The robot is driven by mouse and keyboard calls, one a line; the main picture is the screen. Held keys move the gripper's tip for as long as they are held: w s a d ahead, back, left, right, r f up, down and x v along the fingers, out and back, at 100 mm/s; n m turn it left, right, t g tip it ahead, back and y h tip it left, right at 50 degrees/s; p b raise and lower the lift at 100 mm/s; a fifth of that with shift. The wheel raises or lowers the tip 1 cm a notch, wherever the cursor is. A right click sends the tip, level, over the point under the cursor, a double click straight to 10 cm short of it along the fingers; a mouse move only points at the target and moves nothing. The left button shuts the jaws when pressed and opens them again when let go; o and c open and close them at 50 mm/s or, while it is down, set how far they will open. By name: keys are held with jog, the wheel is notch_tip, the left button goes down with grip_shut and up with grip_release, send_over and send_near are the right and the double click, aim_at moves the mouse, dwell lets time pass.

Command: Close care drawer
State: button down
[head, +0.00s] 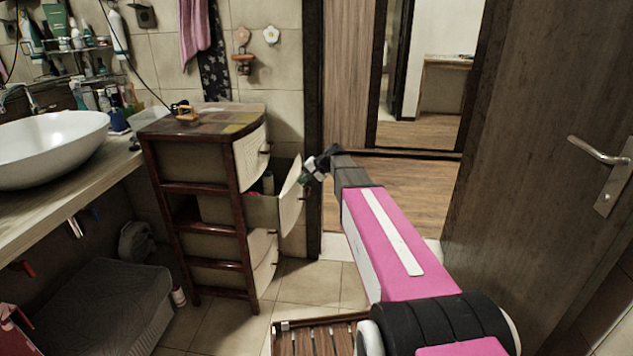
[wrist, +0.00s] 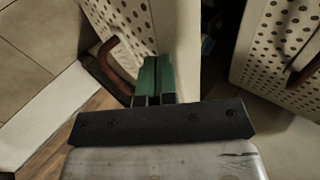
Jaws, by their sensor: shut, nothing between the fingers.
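The care drawer unit has a dark red-brown frame (head: 243,240) and pale fronts. Its second drawer (head: 291,205) is pulled out toward the right, and bottles show inside it. My gripper (head: 304,178) is at the outer side of that drawer's front, near its top. In the wrist view, my gripper's green fingers (wrist: 153,78) are together and empty, beside the pale perforated drawer front (wrist: 128,18) and right of its brown handle (wrist: 112,62). I cannot tell whether they touch the front. The top drawer (head: 251,158) looks shut; its front seems to show at the wrist view's right (wrist: 280,45).
The lower drawer (head: 264,262) appears slightly out. A sink counter (head: 70,165) stands left, with a grey bin or stool (head: 105,300) below. A brown door (head: 545,130) stands open at right. Some tiled floor (head: 315,285) is clear beside the unit.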

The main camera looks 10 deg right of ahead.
jog(key=w+a, duration=0.4)
jog(key=a, duration=1)
jog(key=shift+a, duration=0.5)
jog(key=s+d+r, duration=0.1)
jog(key=d+r, duration=0.1)
jog(key=d, duration=0.1)
jog(key=s+d+r, duration=0.1)
jog(key=d+r, duration=0.1)
jog(key=d, duration=0.2)
jog(key=s+d+r, duration=0.2)
jog(key=d, duration=0.2)
jog(key=shift+d+r, duration=0.15)
jog(key=shift+r, duration=0.15)
jog(key=s+d+f+n+g+h, duration=0.1)
jog(key=s+d+f+h, duration=0.2)
jog(key=s, duration=0.6)
jog(key=s+d+f+n+g+h, duration=0.1)
jog(key=s+d+f+h, duration=0.2)
jog(key=s+d+f, duration=0.3)
jog(key=s+d+f+n+g+h, duration=0.1)
jog(key=s+d+f, duration=0.4)
jog(key=s+f, duration=0.6)
jog(key=s+n+h, duration=0.1)
jog(key=s, duration=0.2)
jog(key=shift+d+f+h, duration=0.15)
jog(key=shift+d+h, duration=0.15)
jog(key=shift+h, duration=0.1)
